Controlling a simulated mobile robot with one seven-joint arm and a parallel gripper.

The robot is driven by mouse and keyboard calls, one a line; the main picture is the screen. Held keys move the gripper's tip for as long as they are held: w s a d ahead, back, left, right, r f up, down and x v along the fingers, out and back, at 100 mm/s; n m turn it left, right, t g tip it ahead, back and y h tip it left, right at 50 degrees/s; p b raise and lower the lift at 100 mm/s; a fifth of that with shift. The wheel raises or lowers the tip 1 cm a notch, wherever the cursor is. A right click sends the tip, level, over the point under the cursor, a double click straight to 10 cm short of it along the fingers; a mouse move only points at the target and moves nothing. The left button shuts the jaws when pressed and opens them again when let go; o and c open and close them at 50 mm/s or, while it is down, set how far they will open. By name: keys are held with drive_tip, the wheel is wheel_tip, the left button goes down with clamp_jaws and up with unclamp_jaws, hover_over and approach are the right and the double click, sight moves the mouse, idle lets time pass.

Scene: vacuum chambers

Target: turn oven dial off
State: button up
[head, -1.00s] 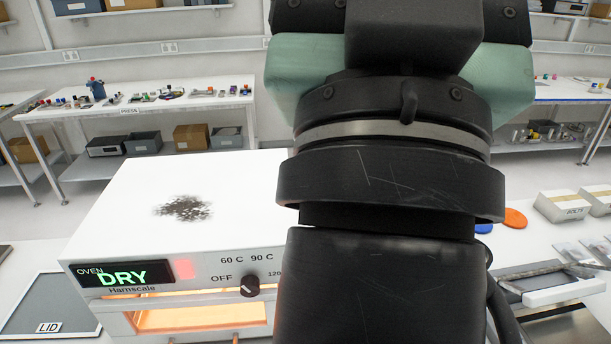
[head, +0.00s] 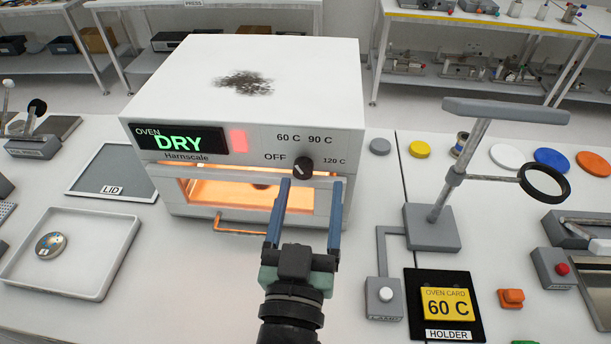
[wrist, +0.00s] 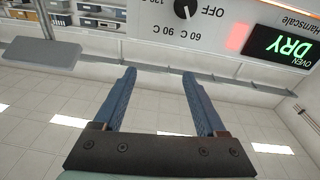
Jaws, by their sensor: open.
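The white oven (head: 240,80) stands on the bench; its display (head: 180,141) reads DRY in green. Its black dial (head: 303,168) is on the front panel among the labels OFF, 60 C, 90 C and 120 C. In the wrist view the dial (wrist: 186,8) is upside down at the top edge, partly cut off; its pale mark seems to point toward 60 C. My gripper (head: 310,183) is open and empty, its blue fingers pointing at the oven front. The tips appear just below the dial, one to each side, apparently apart from it. The wrist view also shows the gripper (wrist: 159,74).
The oven's window (head: 235,195) glows orange above a handle (head: 240,229). A lamp stand (head: 432,228) is at right, with a yellow oven card (head: 447,303) reading 60 C before it. A tray (head: 70,245) and a lid (head: 112,170) lie at left.

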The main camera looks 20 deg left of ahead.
drive_tip(key=g, duration=0.1)
approach(303, 173)
drive_tip(key=shift+n+y, duration=0.3)
drive_tip(key=p+x, duration=0.2)
drive_tip(key=x, duration=0.7)
drive_tip(key=shift+w, duration=0.15)
clamp_jaws()
